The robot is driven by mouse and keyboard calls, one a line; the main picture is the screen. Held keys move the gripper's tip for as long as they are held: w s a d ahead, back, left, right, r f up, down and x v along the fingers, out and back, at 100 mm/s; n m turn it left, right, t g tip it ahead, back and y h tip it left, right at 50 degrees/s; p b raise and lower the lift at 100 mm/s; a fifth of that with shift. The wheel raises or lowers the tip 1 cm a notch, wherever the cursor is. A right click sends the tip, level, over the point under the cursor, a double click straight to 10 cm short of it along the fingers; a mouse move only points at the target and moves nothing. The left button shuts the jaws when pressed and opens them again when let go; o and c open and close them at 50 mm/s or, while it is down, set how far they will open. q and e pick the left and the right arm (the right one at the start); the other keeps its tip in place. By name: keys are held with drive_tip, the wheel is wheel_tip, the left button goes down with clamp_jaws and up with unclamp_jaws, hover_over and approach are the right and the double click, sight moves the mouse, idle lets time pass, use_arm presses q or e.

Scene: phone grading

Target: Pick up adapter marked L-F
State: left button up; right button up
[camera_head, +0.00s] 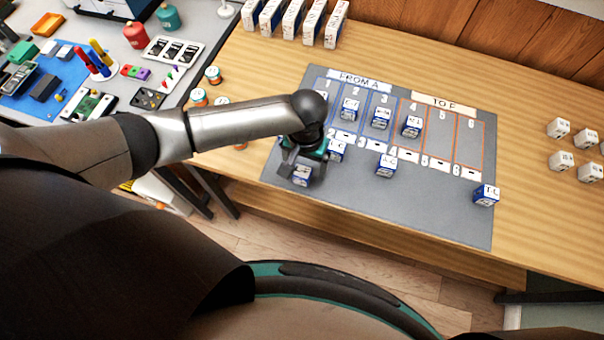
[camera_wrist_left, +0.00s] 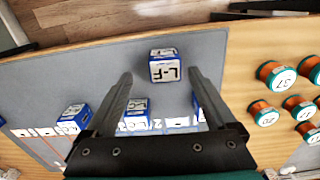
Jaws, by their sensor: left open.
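The L-F adapter (camera_wrist_left: 165,68) is a small blue and white box with its label legible in the left wrist view. In the head view a box (camera_head: 301,177) at the mat's front left edge, by my left fingertips, appears to be this adapter. My left gripper (camera_head: 300,168) is open above it. In the left wrist view the gripper (camera_wrist_left: 160,78) has one finger on each side of the box, with gaps. I cannot tell how far the fingertips are above the mat. My right gripper is not in view.
Another box (camera_head: 336,150) stands close behind my left gripper; others (camera_head: 386,164) (camera_head: 486,195) are along the grey mat (camera_head: 440,215). Numbered slots marked FROM A and TO F lie behind. White cubes (camera_head: 560,128) stand at right.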

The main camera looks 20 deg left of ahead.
sight(302, 171)
use_arm(q)
drive_tip(key=f, duration=0.1)
drive_tip(key=f+b, duration=0.1)
drive_tip(key=f, duration=0.3)
drive_tip(key=shift+a+f, duration=0.15)
drive_tip(key=shift+a, duration=0.2)
drive_tip(key=c, duration=1.4)
